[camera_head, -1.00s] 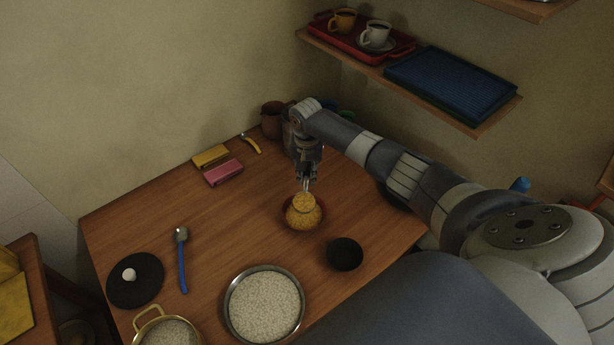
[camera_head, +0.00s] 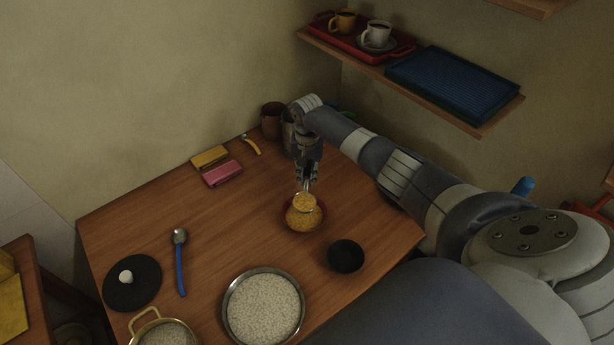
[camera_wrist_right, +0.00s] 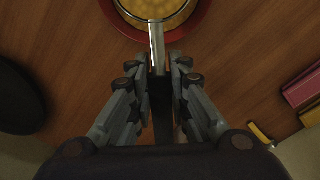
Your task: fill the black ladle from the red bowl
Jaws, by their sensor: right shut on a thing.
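My right gripper (camera_head: 306,181) is shut on the handle of the black ladle; it also shows in the right wrist view (camera_wrist_right: 158,88). The ladle's handle (camera_wrist_right: 157,45) is shiny metal near its cup and dark between the fingers. The ladle's cup (camera_head: 304,202) shows yellow-orange grain inside its rim. The cup is at the red bowl (camera_head: 322,224), over its far part in the head view. The red bowl holds the same yellow grain. I cannot tell whether the cup touches the grain in the bowl. My left gripper is not in view.
A small black bowl (camera_head: 346,256) stands right of the red bowl. A metal pan (camera_head: 227,318) of pale grain and a brass pot (camera_head: 140,326) are at the front. A blue-handled spoon (camera_head: 180,268), a black disc (camera_head: 118,294) with a white egg-like thing, and pink and yellow packets lie left.

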